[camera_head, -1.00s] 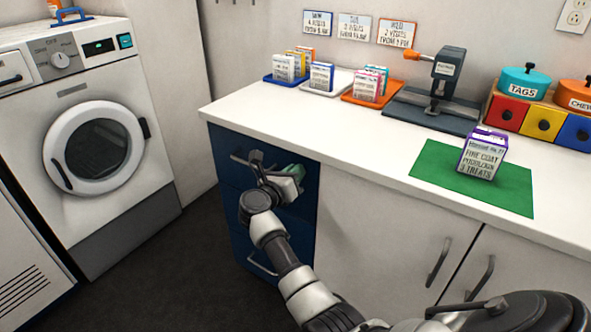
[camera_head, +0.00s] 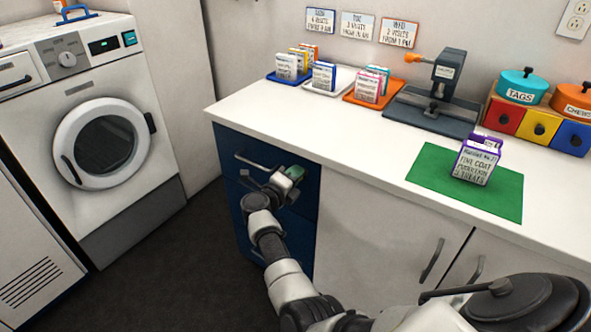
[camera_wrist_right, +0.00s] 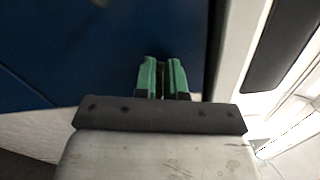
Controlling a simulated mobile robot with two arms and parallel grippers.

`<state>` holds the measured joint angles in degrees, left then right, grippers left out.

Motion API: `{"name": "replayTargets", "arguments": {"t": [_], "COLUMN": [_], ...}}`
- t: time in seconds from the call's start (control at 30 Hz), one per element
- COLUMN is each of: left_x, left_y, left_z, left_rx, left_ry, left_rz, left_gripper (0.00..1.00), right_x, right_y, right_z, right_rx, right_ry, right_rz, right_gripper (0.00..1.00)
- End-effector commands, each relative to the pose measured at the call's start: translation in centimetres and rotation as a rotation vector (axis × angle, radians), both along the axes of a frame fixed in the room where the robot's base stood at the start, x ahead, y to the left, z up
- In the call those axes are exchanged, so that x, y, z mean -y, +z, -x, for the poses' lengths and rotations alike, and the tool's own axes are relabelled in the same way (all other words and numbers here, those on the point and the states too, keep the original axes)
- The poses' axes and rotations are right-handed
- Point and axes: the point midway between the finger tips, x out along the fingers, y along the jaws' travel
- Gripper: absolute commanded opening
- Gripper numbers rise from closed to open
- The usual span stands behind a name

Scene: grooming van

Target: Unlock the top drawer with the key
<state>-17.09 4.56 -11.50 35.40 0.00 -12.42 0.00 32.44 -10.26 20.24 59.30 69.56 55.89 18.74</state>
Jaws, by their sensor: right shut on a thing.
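The top drawer (camera_head: 232,143) is the dark blue front just under the counter's left end. Its bar handle (camera_head: 252,162) shows in the head view. My right gripper (camera_head: 294,173) is at the right part of this drawer front, right of the handle. In the wrist view its green fingertips (camera_wrist_right: 163,78) are close together, pointing at the blue front, with a thin dark sliver between them. The key is mostly hidden by the fingers, and the lock is hidden too. I cannot tell whether the key is in the lock. My left gripper is out of view.
The white counter (camera_head: 350,150) overhangs the drawers. A green mat (camera_head: 424,177) bears a treat box (camera_head: 474,165). White cupboard doors (camera_head: 365,225) adjoin the drawers at right. A washing machine (camera_head: 100,135) stands left, with clear dark floor (camera_head: 185,255) between.

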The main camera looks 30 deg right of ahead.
Motion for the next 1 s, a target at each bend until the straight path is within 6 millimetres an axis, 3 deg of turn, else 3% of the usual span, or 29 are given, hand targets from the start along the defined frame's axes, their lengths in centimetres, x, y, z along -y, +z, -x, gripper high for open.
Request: {"name": "replayTargets", "arguments": {"t": [0.4, 1.0], "left_x": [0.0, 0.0], "left_y": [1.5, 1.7], "left_z": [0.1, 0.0], "left_rx": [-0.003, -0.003], "left_ry": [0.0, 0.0], "left_rz": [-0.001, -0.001], "left_gripper": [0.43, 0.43], "right_x": [-0.1, -0.1], "right_y": [-0.2, -0.4], "right_z": [-0.1, -0.1], "right_rx": [-0.225, -0.279], "right_ry": [0.002, 0.002], "right_rz": [0.093, 0.116], "right_gripper": [0.0, 0.0]}}
